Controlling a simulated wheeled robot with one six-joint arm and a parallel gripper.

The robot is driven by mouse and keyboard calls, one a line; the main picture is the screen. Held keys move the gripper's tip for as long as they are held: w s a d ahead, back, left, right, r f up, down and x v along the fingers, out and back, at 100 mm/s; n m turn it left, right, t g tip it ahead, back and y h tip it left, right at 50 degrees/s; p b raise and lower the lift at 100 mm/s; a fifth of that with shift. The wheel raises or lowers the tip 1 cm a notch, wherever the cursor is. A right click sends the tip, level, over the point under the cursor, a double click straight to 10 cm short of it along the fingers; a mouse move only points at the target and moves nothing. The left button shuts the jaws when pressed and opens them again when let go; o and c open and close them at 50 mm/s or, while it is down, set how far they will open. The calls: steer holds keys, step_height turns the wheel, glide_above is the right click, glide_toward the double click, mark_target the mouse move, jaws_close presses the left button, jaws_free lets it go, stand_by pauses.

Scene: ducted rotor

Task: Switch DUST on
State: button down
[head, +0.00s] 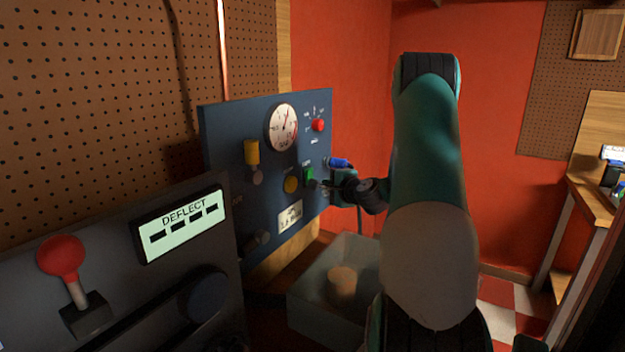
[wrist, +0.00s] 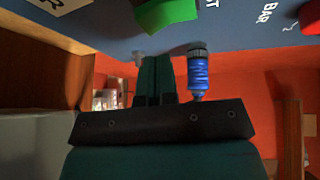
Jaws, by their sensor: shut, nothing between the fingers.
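The blue control panel (head: 235,150) stands left of my arm in the head view. No label in either view reads DUST clearly. In the wrist view a label ending in T (wrist: 211,3) is cut off by the top edge. A green control (wrist: 168,14) shows near it, and also in the head view (head: 308,174). A small grey piece (wrist: 138,58) sits beside my fingertips; what it is, I cannot tell. My gripper (wrist: 157,58) is shut and empty, its tips close to the panel face; contact is unclear. In the head view it (head: 320,184) is partly hidden by its own wrist.
A blue ribbed cylinder (wrist: 198,75) with a dark collar stands just right of my fingers. The panel also carries a gauge (head: 283,127), a red knob (head: 318,125) and yellow controls. A grey bin (head: 310,300) is below. A DEFLECT display (head: 183,225) and red-ball lever (head: 62,258) are at left.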

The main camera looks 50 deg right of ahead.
steer(key=s, duration=0.1)
steer(key=s+f+b, duration=0.1)
steer(key=s+b, duration=0.1)
steer(key=shift+s+d+f, duration=0.15)
steer(key=shift+f, duration=0.15)
stand_by(0.5)
